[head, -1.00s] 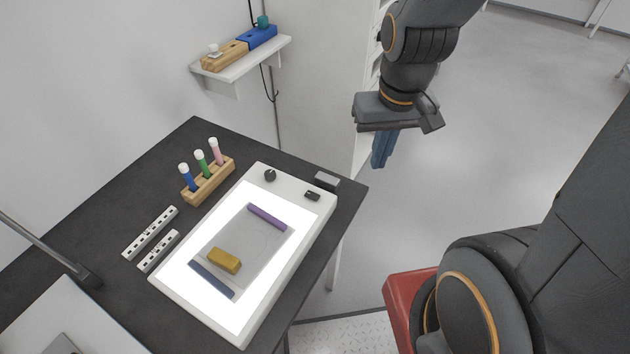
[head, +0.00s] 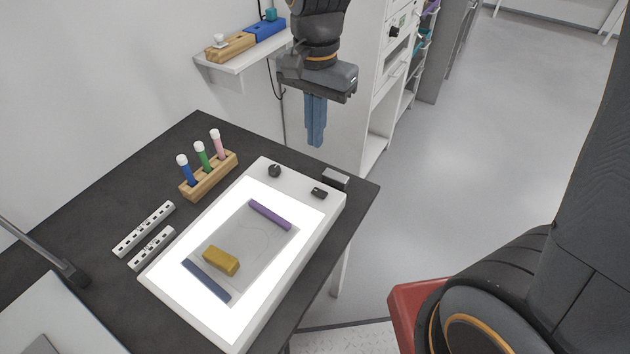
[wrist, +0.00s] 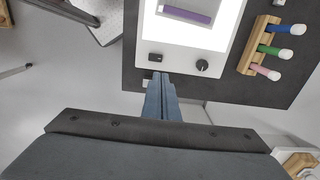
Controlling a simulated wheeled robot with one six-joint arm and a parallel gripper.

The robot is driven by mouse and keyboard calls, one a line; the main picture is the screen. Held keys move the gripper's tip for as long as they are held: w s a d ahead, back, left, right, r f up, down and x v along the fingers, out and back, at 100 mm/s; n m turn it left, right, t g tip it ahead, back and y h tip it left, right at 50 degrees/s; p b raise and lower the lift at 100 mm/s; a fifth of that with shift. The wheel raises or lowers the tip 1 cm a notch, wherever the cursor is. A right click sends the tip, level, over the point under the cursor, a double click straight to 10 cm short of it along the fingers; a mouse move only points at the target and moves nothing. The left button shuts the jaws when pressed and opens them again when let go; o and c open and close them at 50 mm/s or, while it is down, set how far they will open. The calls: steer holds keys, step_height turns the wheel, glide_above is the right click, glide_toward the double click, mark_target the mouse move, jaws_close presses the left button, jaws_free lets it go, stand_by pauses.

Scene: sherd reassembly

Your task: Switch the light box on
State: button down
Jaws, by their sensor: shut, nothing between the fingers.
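The light box (head: 327,212) lies on the dark table, and its panel glows bright white. At its far end are a round black knob (head: 274,170) and a small black rocker switch (head: 319,192). Both also show in the wrist view, the switch (wrist: 155,57) left of the knob (wrist: 202,65). My gripper (head: 316,142) is shut and empty, pointing down above the far end of the box, apart from it. In the wrist view my fingers (wrist: 162,84) appear just below the switch and knob.
On the panel lie a clear sheet, a purple bar (head: 270,214), a yellow block (head: 221,260) and a blue-grey bar (head: 206,280). A wooden rack (head: 209,177) of capped tubes and two white scale bars (head: 144,229) sit left. A grey block (head: 335,179) stands behind the box. A wall shelf (head: 235,68) is nearby.

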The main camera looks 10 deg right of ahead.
mark_target(316, 190)
step_height(316, 190, down, 14)
steer(key=shift+f+p, duration=0.1)
steer(key=shift+p, duration=0.65)
steer(key=shift+w, duration=0.1)
